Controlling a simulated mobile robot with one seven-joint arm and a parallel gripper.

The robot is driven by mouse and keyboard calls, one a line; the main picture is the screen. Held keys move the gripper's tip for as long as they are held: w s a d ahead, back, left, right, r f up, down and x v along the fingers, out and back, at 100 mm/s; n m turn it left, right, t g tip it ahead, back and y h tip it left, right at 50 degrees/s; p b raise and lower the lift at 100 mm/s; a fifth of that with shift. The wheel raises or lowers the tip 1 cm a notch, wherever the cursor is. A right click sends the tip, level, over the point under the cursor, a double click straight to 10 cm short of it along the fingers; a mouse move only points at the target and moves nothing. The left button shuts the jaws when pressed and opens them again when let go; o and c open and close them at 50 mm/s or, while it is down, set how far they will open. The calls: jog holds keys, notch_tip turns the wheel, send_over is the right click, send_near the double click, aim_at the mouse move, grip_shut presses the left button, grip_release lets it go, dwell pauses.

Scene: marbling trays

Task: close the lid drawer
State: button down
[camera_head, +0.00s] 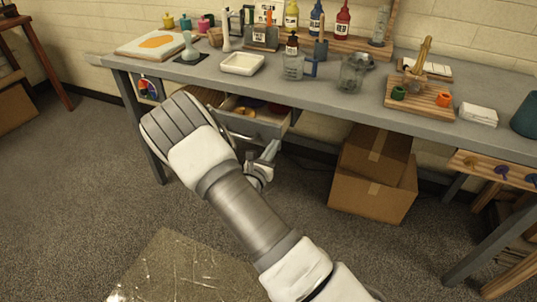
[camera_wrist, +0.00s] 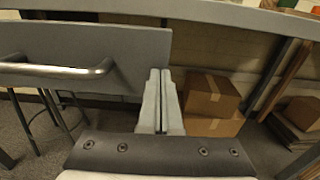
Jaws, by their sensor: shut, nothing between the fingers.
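The lid drawer (camera_head: 265,129) hangs under the grey workbench and is pulled out, with its inside and some yellow and reddish round items showing. My arm hides part of it. In the wrist view its grey front (camera_wrist: 120,45) fills the upper left, with a bar handle (camera_wrist: 60,72) across it. My gripper (camera_head: 275,148) is just in front of the drawer's right part. In the wrist view the shut, empty fingers (camera_wrist: 160,73) point at the right end of the drawer front, right of the handle. I cannot tell whether they touch it.
Cardboard boxes (camera_head: 372,185) stand on the floor under the bench, right of the drawer. The benchtop (camera_head: 320,88) holds bottles, a white tray (camera_head: 241,63) and a wooden rack (camera_head: 420,97). A wooden table (camera_head: 500,172) stands at the right. Carpet floor in front is mostly clear.

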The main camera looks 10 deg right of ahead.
jog(key=b+x, duration=0.1)
jog(key=x, duration=1)
jog(key=shift+w+d, duration=0.2)
jog(key=shift+w, duration=0.1)
jog(key=shift+w+d+r, duration=0.1)
jog(key=shift+w+r, duration=0.05)
jog(key=shift+r, duration=0.05)
jog(key=shift+d+r, duration=0.1)
